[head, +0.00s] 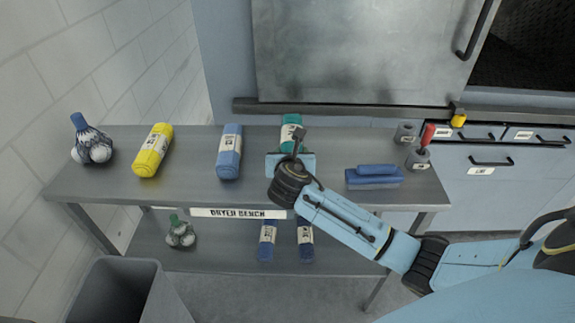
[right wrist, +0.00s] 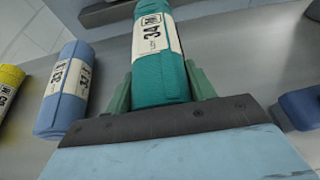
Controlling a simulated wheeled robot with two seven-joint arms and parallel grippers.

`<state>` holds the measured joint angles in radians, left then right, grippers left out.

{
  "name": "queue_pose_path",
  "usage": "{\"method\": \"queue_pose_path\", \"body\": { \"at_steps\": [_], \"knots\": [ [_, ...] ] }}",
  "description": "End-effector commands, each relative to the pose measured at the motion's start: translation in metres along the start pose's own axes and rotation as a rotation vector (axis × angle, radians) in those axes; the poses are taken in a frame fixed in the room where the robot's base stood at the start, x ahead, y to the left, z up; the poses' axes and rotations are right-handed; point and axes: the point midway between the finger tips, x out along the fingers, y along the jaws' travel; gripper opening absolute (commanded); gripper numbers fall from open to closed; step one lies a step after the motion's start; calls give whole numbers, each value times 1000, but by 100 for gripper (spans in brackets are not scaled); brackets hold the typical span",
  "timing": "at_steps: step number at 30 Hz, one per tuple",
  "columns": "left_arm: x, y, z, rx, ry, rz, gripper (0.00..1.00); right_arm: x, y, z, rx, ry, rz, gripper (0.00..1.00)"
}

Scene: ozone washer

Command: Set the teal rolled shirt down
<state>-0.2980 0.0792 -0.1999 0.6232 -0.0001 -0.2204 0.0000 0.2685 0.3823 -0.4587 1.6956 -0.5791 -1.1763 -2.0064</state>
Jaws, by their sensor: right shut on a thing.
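The teal rolled shirt (head: 291,122) has a cream label band and is at the back of the dryer bench (head: 100,185), between a blue roll and a folded blue cloth. In the right wrist view the teal rolled shirt (right wrist: 160,78) lies between the two green fingers of my right gripper (right wrist: 160,92), which is shut on it. In the head view my right gripper (head: 290,160) partly hides the shirt's near end. I cannot tell whether the shirt touches the bench top. My left gripper is not in view.
A folded blue cloth (head: 374,177) and grey cups (head: 418,158) are right. Blue rolls (head: 267,240) lie on the lower shelf. A grey bin (head: 130,290) stands front left.

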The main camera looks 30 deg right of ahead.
Motion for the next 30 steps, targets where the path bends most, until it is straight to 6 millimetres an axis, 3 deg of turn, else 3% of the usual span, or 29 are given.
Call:
{"method": "queue_pose_path", "body": {
  "at_steps": [8, 19, 20, 21, 24, 30],
  "knots": [
    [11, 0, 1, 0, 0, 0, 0, 13, 1, -32, -1, 0, 1, 26],
    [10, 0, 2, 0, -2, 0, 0, 14, 1, -35, -1, -2, 1, 26],
    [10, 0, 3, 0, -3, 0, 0, 15, 1, -36, -1, 0, 1, 57],
    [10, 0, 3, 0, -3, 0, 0, 14, 1, -36, -1, 0, 1, 62],
    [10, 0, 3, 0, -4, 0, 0, 14, 1, -36, -1, 0, 1, 75],
    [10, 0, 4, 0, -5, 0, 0, 14, 1, -36, -1, 0, 1, 76]
  ]
}}
